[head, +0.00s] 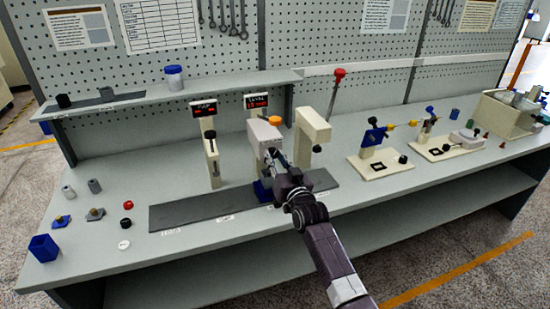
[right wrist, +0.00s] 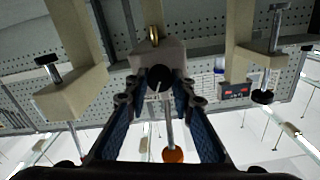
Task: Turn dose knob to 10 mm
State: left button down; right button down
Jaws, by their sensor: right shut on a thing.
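The dose unit is a beige block (head: 262,131) with an orange ball (head: 275,120) beside its top, standing on the bench's grey strip. In the right wrist view, the round black dose knob (right wrist: 160,78) with a pale line sits on the front of the block (right wrist: 158,54). My right gripper (head: 276,160) reaches the front of the unit. In its wrist view its two fingers (right wrist: 159,88) are closed on the knob from both sides. In the head view the gripper hides the knob. The red display digits (head: 257,104) are too small to read surely. My left gripper is out of view.
Beige posts stand close by on both sides, one to the left (head: 211,155) and a hooked one to the right (head: 314,128). A blue piece (head: 262,191) stands under the unit. Small fixtures (head: 375,160) stand farther right. Loose small parts lie at the bench's left end.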

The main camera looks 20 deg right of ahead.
jog(key=shift+f+m, duration=0.1)
jog(key=shift+m, duration=0.5)
jog(key=c, duration=1.7)
grip_release()
jog(key=shift+o, duration=0.2)
jog(key=shift+s, duration=0.1)
jog(key=s, duration=1.2)
jog(key=shift+d, duration=0.2)
jog(key=shift+w, duration=0.1)
